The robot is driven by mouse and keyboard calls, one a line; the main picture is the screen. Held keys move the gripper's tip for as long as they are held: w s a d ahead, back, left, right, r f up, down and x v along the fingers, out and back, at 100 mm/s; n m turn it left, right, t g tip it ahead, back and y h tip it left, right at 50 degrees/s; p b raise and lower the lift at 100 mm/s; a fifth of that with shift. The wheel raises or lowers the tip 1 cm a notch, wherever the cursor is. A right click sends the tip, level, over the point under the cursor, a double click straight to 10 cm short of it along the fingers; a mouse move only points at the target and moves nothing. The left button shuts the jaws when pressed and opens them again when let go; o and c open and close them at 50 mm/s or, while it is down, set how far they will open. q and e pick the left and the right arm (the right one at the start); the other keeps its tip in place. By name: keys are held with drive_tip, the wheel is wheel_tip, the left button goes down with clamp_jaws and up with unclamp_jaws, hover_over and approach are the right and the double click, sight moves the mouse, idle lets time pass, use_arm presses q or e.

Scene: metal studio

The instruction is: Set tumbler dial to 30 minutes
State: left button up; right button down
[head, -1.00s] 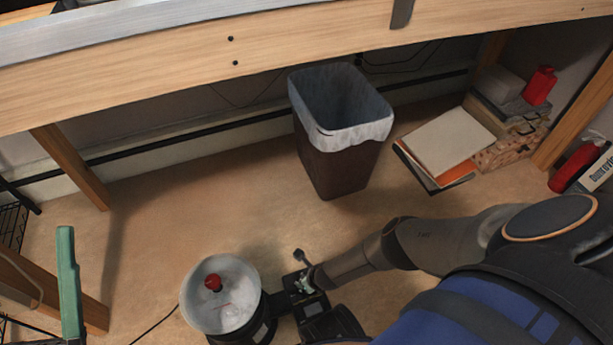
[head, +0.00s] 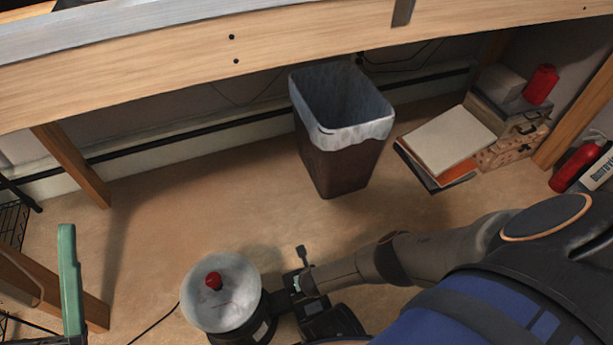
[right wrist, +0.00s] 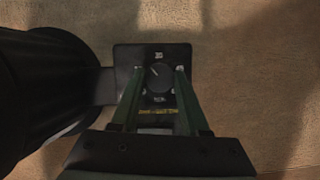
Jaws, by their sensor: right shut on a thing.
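The tumbler (head: 258,325) stands on the floor at the bottom of the head view, a black drum with a pale round lid and a red knob (head: 213,281). Its dark drum also fills the left of the right wrist view (right wrist: 40,105). The dial (right wrist: 161,76) is a round black knob on a dark panel (right wrist: 125,60) beside the drum. A light pointer mark on it points up and left; the small print around it is hard to read. My right gripper (right wrist: 157,80) is shut on the dial, one green finger on each side. My left gripper is not in view.
A lined waste bin (head: 345,160) stands under the wooden bench (head: 300,55). Books and boxes (head: 450,140) and a red extinguisher (head: 577,166) are at the right. A green upright thing (head: 68,275) is at the left. Floor around the tumbler is mostly clear.

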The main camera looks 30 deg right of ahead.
drive_tip(key=shift+m+h, duration=0.4)
drive_tip(key=shift+m, duration=0.7)
drive_tip(key=shift+g, duration=0.3)
drive_tip(key=shift+c, duration=2)
unclamp_jaws()
